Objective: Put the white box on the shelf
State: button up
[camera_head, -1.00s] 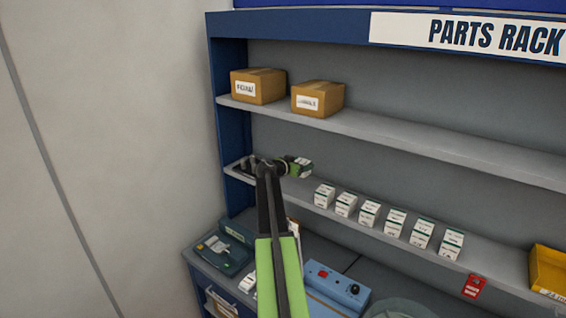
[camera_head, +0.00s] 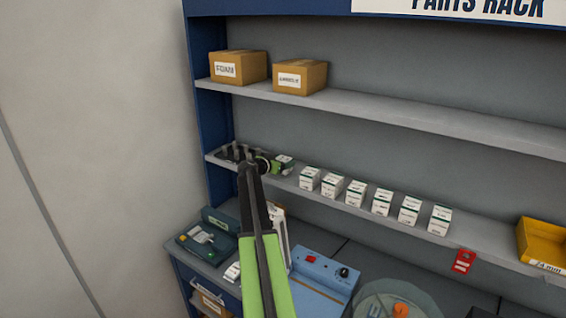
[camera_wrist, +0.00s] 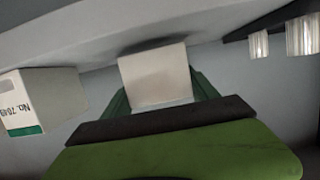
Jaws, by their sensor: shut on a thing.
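The white box (camera_wrist: 155,77) is between the fingers of my gripper (camera_wrist: 158,95) in the wrist view, with its plain face towards the camera. In the head view the box (camera_head: 286,159) shows small and partly hidden at the end of my gripper (camera_head: 275,164). It is at the middle shelf (camera_head: 400,222), left of a row of white boxes. In the wrist view its edge meets the pale shelf surface (camera_wrist: 90,60); I cannot tell whether it rests there.
Several white boxes (camera_head: 356,192) stand in a row to the right; the nearest, labelled box (camera_wrist: 40,102) is apart from mine. A dark holder with clear tubes (camera_wrist: 303,35) is on the other side. Cardboard boxes (camera_head: 238,67) sit on the shelf above. A yellow bin (camera_head: 541,241) stands far right.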

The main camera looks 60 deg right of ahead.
jog(key=shift+f+b, duration=0.55)
jog(key=shift+b, duration=0.05)
jog(key=o, duration=1.8)
jog(key=shift+o, duration=0.2)
jog(key=p+v, duration=0.5)
jog(key=v, duration=1.2)
jog(key=shift+a, duration=0.2)
